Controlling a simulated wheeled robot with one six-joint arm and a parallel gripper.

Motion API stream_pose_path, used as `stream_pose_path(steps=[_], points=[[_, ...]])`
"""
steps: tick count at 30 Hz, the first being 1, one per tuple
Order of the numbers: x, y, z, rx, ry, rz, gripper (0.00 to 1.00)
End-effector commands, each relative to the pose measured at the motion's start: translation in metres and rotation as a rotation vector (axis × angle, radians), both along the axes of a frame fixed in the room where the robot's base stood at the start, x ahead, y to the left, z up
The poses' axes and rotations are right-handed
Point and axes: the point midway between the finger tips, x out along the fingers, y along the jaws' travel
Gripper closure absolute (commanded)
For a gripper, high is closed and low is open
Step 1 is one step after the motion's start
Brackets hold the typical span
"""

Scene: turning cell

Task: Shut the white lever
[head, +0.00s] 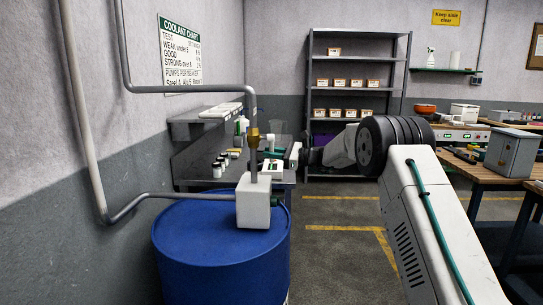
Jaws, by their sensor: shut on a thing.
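A white box-shaped unit (253,203) stands on top of a blue drum (205,238) at lower centre left. A brass fitting (253,138) sits on the grey pipe above it. My arm reaches in from the right, and my gripper (272,154) is small and close to the pipe, just right of the brass fitting. Its jaws are shut on what appears to be the white lever, but the fingers and pipe hide most of it. I cannot make out the lever's angle.
Grey pipes (80,110) run down the left wall to the unit. Behind the drum is a grey bench (190,165) with small jars (218,169). A shelf rack (357,65) stands at the back. Wooden tables (490,172) stand at right. Open floor (345,235) lies right of the drum.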

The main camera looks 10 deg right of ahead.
Motion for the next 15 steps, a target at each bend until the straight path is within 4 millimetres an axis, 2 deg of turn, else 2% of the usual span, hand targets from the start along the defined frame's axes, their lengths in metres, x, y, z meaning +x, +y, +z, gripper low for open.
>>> stream_pose_path(steps=[15], points=[[0.025, -0.009, 0.016, -0.152, -0.469, -0.001, 1.0]])
